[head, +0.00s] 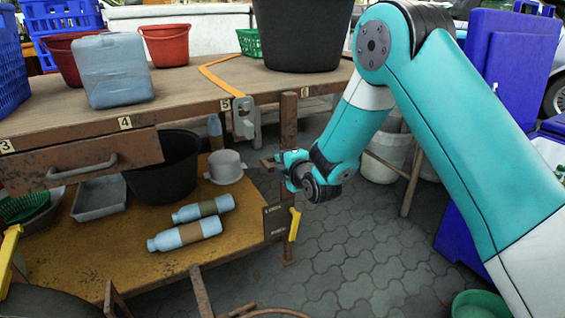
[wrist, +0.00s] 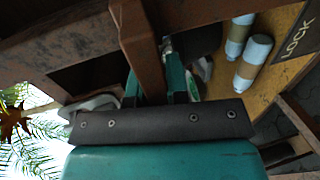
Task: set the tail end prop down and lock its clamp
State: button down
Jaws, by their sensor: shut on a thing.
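The tail end prop (head: 289,112) is a rusty brown upright post near the bench's right end. My gripper (head: 280,162) is shut on it at about mid-height. In the wrist view the brown prop (wrist: 137,45) runs between my teal fingers (wrist: 165,88). Its lower end is near the paving; I cannot tell whether it touches. The clamp's yellow lever (head: 294,224) stands nearly upright, slightly tilted, beside a dark plate (head: 276,221) on the lower shelf's corner. In the wrist view the plate (wrist: 297,38) reads LOCK.
The wooden bench top (head: 190,88) carries a blue-grey jerrycan (head: 112,70), red buckets and a big black tub (head: 300,35). The lower shelf (head: 110,255) holds two blue bottles (head: 184,236), a black bucket and a grey tray (head: 99,198). Open paving (head: 355,250) lies to the right.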

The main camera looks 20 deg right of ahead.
notch_tip(320, 180, down, 10)
jog(key=b, duration=0.6)
jog(key=shift+f, duration=0.2)
jog(key=c, duration=1.1)
grip_release()
jog(key=b+v, duration=1.7)
jog(key=b, duration=0.2)
jog(key=shift+s+b, duration=0.25)
jog(key=shift+b, duration=0.1)
jog(key=shift+r, duration=0.2)
